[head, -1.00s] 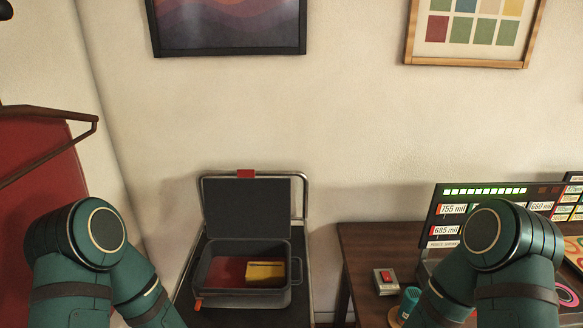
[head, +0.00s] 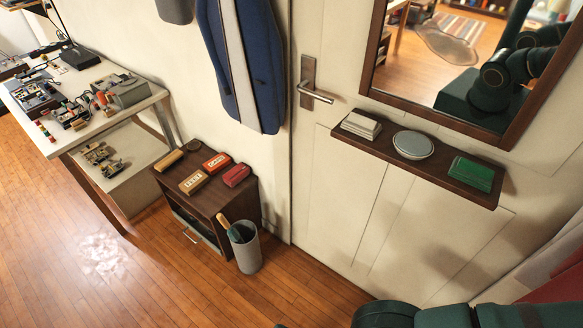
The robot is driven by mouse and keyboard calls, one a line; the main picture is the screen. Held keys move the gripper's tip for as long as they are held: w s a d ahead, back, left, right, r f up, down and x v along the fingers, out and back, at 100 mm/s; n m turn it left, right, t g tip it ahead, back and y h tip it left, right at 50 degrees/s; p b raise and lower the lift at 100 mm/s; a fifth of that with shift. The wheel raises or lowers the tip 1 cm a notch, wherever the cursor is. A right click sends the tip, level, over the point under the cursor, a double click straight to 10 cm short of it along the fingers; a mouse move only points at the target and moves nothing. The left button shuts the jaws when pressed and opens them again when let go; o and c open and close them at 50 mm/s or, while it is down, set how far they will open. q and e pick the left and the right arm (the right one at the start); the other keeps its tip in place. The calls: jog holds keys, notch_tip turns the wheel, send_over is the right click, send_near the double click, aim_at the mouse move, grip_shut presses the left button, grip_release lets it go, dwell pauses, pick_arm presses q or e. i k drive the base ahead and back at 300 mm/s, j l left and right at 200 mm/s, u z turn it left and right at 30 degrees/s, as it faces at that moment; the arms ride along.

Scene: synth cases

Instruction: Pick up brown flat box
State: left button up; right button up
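Several small flat items lie on the dark cabinet (head: 228,196) in the head view. A plain brown, long flat piece (head: 168,160) is at its left edge. A tan-brown flat box with a pale label (head: 193,182) lies at its front. I cannot tell for sure which of these is the brown flat box. An orange box with a label (head: 216,162), a red one (head: 236,175) and a small dark one (head: 193,145) lie near them. Neither gripper is in view; only part of my dark green arm shows at the bottom right.
A grey bin (head: 246,250) holding a wooden-handled item stands against the cabinet front. A workbench (head: 135,117) with devices is at left. A wall shelf (head: 429,165) with a dish and boxes hangs right of the door handle (head: 316,97), below a mirror. Wooden floor (head: 150,295) is clear in front.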

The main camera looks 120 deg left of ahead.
aim_at(199, 179)
jog(key=u, duration=4.7)
jog(key=i+z, duration=0.1)
jog(key=z, duration=0.3)
jog(key=j+z, duration=0.15)
jog(key=z, duration=0.25)
jog(key=i+j+z, duration=0.1)
jog(key=z, duration=0.3)
jog(key=i+j+z, duration=0.1)
jog(key=j+z, duration=0.15)
jog(key=j, duration=0.2)
jog(key=j+z, duration=0.3)
jog(key=j, duration=0.95)
jog(key=i+j+z, duration=0.1)
jog(key=j, duration=0.65)
